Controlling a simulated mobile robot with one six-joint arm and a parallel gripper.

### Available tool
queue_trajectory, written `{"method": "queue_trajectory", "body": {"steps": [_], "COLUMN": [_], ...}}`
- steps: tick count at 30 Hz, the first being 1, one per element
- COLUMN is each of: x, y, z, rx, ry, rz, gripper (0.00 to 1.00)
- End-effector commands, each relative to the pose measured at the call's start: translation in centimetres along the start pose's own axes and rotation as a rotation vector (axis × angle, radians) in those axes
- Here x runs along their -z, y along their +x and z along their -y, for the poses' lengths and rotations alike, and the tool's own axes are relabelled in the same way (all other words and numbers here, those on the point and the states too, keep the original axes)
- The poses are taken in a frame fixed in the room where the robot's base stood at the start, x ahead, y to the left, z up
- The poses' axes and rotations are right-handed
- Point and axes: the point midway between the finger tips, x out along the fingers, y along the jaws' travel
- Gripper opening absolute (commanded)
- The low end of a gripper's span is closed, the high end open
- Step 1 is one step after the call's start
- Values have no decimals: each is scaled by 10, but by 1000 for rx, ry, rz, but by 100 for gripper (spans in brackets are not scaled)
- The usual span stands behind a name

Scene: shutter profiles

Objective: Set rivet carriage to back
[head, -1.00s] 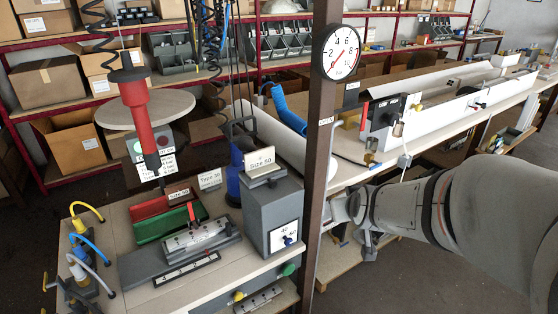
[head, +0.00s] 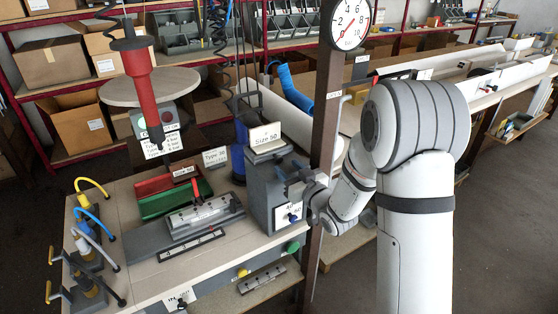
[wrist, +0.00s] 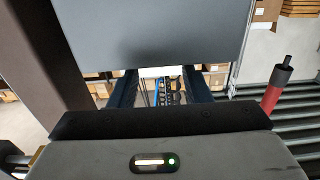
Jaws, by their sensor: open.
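What looks like the rivet carriage (head: 203,214) is a light grey block with dark holes and a small red pointer. It sits on a dark grey stepped base with a scale strip (head: 191,245) along its front, on the bench at the left in the head view. My gripper (head: 299,183) is to the right of it, close to the right side of a grey box. In the wrist view, my gripper (wrist: 160,91) is open, its two dark fingers apart with nothing held between them. I cannot tell whether it touches the box.
The grey box (head: 260,200) with a "Size 50" card stands right of the carriage; a dark panel (wrist: 160,35) fills the upper wrist view. A brown post (head: 324,150) rises beside my arm. A red hanging tool (head: 144,100) and red and green trays (head: 172,200) are behind the carriage.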

Motion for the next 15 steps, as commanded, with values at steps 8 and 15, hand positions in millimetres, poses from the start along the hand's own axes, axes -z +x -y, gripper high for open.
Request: {"method": "queue_trajectory", "body": {"steps": [8, 15], "x": [1, 0], "y": [37, 43], "z": [0, 0], "rx": [0, -2], "ry": [0, 1], "rz": [1, 1], "gripper": [44, 44]}}
